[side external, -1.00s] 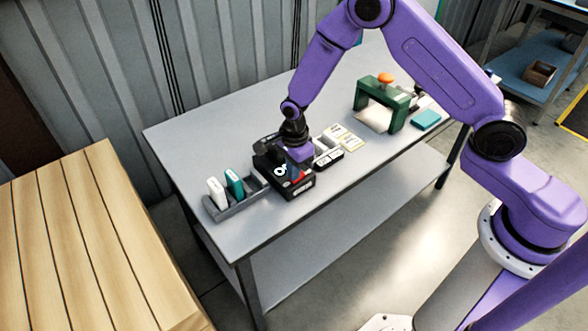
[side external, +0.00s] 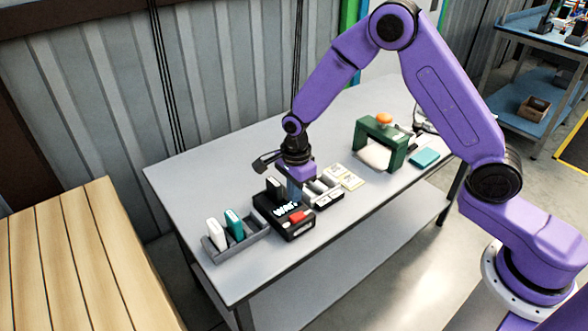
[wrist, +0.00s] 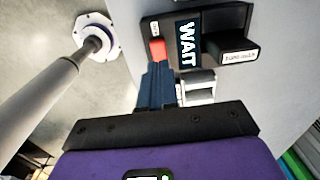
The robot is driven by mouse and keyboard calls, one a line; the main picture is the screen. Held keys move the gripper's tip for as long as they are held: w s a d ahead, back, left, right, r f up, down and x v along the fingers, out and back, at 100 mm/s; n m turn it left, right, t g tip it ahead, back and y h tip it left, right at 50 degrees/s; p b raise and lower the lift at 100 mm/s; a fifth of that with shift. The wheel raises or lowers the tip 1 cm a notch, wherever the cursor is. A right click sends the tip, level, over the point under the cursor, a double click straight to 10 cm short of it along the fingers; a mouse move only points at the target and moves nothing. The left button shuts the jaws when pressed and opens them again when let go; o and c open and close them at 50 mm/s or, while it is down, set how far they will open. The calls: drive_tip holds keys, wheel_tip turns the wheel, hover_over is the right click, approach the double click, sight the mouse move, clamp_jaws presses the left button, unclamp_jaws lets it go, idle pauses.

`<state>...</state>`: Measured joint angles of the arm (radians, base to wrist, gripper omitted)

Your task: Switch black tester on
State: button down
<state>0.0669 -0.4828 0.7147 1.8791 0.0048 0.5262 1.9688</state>
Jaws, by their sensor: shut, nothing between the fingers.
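The black tester (side external: 270,222) sits on the grey table. Its lit display (side external: 285,209) reads WAIT; the same display shows in the wrist view (wrist: 187,45). A red switch (side external: 298,217) is on the tester beside the display, and it also shows in the wrist view (wrist: 157,50). A black block with a white label (wrist: 236,56) stands up from the tester at the display's other side. My gripper (side external: 294,199) is shut and empty, its blue fingers pointing down above the tester. In the wrist view the fingertips (wrist: 158,66) appear close to the red switch; I cannot tell whether they touch.
A grey holder (side external: 238,246) with a white device (side external: 215,233) and a teal device (side external: 233,222) stands left of the tester. A black tray with grey pieces (side external: 324,193) and pale cards (side external: 343,176) lie right. A green frame (side external: 381,143) stands farther back. The table's front is clear.

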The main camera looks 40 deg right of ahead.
wheel_tip(320, 180, up, 8)
drive_tip(key=shift+a+f, duration=0.1)
idle(0.4)
drive_tip(key=s+d+r+n, duration=0.1)
drive_tip(key=s+r+n, duration=0.2)
drive_tip(key=s+n, duration=0.4)
drive_tip(key=s+r+n, duration=0.3)
drive_tip(key=s+n, duration=0.4)
drive_tip(key=s+d+r+n, duration=0.1)
drive_tip(key=s+d+n, duration=0.3)
drive_tip(key=s+n, duration=0.4)
drive_tip(key=s+d+r+n, duration=0.1)
drive_tip(key=s+d+n, duration=0.3)
drive_tip(key=s+n, duration=0.4)
drive_tip(key=shift+s+d+r, duration=0.15)
drive_tip(key=shift+s+r, duration=0.1)
drive_tip(key=shift+s, duration=0.55)
